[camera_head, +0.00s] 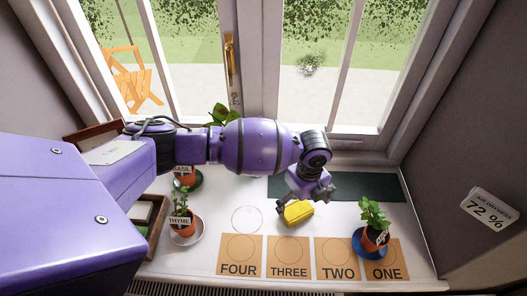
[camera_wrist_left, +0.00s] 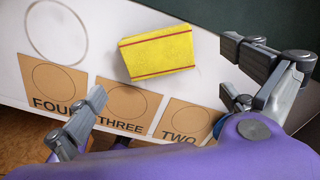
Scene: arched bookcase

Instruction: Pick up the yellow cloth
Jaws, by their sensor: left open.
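The yellow cloth (camera_head: 297,212) is a folded block on the white sill, just in front of the dark green mat. In the left wrist view the yellow cloth (camera_wrist_left: 158,52) shows red stripes along two edges. My left gripper (camera_head: 304,201) is above it, with the fingers near the cloth. In the left wrist view my left gripper (camera_wrist_left: 155,115) is open, its fingers wide apart, with nothing between the fingertips. The cloth lies beyond the fingertips in that view. My right gripper is not in view.
Orange cards marked FOUR (camera_head: 239,256), THREE (camera_head: 288,259), TWO (camera_head: 337,260) and ONE (camera_head: 385,262) line the front of the sill. A potted plant in a blue saucer (camera_head: 366,246) stands by ONE. The thyme pot (camera_head: 183,228) stands left. The green mat (camera_head: 375,187) lies behind.

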